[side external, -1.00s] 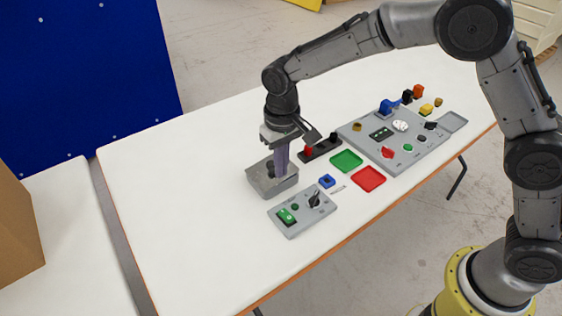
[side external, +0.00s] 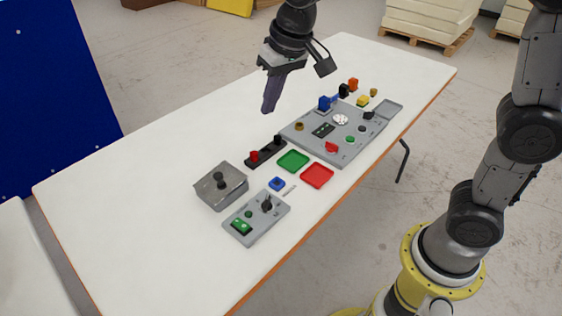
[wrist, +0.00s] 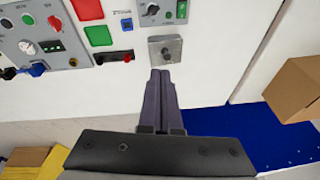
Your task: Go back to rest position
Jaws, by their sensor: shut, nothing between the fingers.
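My gripper (side external: 268,108) hangs in the air above the table, up and right of the grey metal box. Its fingers are together with nothing between them; the wrist view shows the closed fingers (wrist: 161,75) too. The grey metal box (side external: 232,196) stands on the table with a dark knob (side external: 219,179) on top. It also shows in the wrist view (wrist: 173,57), just beyond the fingertips, apart from them. The upper arm links are cut off at the top of the side view.
A grey control panel (side external: 272,226) stands in front of the box. A larger grey board (side external: 313,147) with several parts lies to the right, beside green (side external: 293,161) and red (side external: 317,175) trays. The table's left (side external: 110,210) is clear. A blue panel (side external: 45,100) stands beyond it.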

